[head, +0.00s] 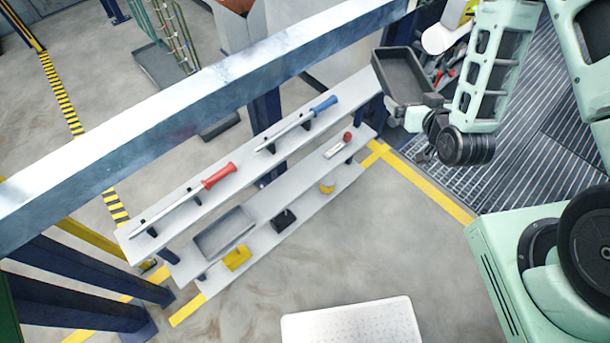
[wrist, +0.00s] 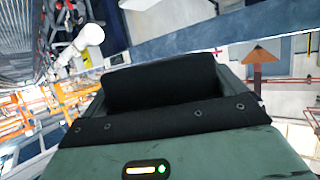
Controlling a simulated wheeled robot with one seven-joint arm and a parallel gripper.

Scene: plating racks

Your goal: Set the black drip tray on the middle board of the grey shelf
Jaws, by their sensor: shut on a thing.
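The black drip tray (head: 398,78) is a shallow open rectangle, held tilted in the air near the right end of the shelf. My gripper (head: 432,101) is shut on its near edge. In the wrist view the tray's grey rim (wrist: 236,80) shows behind the dark jaws, which hide much of it. The grey shelf (head: 170,214) has three stepped boards running diagonally. Its middle board (head: 275,200) bears a grey tray (head: 224,232) at the left and a small red-ended tool (head: 338,147) at the right, with bare board between them.
The top board carries a red-handled rod (head: 216,176) and a blue-handled rod (head: 322,104). The bottom board has a yellow block (head: 237,258), a black block (head: 284,219) and a yellow cylinder (head: 327,186). A white perforated surface (head: 352,324) stands in front.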

